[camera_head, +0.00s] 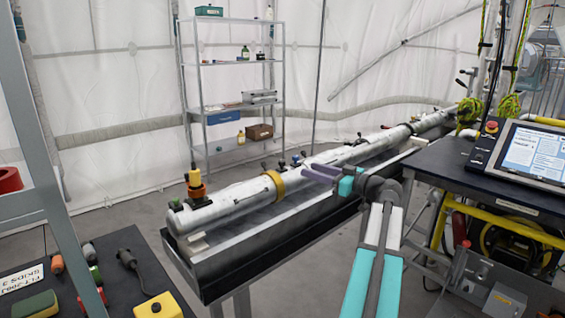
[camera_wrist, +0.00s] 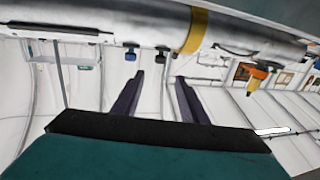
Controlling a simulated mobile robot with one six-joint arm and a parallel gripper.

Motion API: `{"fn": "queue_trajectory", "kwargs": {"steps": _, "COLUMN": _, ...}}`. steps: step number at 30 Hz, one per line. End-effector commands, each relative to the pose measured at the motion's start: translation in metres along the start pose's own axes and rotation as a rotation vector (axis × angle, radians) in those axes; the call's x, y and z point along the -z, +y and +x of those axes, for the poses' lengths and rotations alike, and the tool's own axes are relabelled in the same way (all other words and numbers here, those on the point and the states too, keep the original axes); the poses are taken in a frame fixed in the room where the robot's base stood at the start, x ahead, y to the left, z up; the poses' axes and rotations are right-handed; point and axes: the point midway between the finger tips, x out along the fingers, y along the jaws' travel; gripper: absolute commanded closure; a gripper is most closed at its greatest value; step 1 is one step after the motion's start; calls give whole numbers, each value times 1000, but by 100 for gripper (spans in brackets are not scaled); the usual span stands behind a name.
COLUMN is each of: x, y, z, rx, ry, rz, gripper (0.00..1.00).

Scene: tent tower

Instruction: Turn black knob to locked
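A black knob (camera_head: 281,164) stands on the long silver pipe (camera_head: 232,203), beside the pipe's yellow band (camera_head: 273,186). My gripper (camera_head: 314,172) is to the right of both knobs in the head view. In the wrist view its two dark purple fingers (camera_wrist: 159,76) are apart with nothing between them. I cannot tell the knob's turn position.
A yellow and orange fitting (camera_head: 195,184) stands at the pipe's near end. A dark trough (camera_head: 258,250) runs beneath the pipe. A bench with a tablet (camera_head: 535,150) is at right; a table with several tools (camera_head: 128,262) is at lower left. A metal shelf (camera_head: 235,105) stands behind.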

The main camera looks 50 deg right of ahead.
Motion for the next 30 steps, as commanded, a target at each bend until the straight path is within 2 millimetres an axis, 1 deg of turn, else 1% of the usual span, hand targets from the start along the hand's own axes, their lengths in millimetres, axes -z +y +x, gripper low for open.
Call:
{"fn": "queue_trajectory", "kwargs": {"steps": 5, "x": 0, "y": 0, "z": 7, "rx": 1, "ry": 0, "rz": 0, "gripper": 61}}
{"fn": "queue_trajectory", "kwargs": {"steps": 11, "x": 0, "y": 1, "z": 26, "rx": 1, "ry": 0, "rz": 0, "gripper": 61}}
{"fn": "queue_trajectory", "kwargs": {"steps": 30, "x": 1, "y": 2, "z": 115, "rx": -1, "ry": -1, "rz": 1, "gripper": 61}}
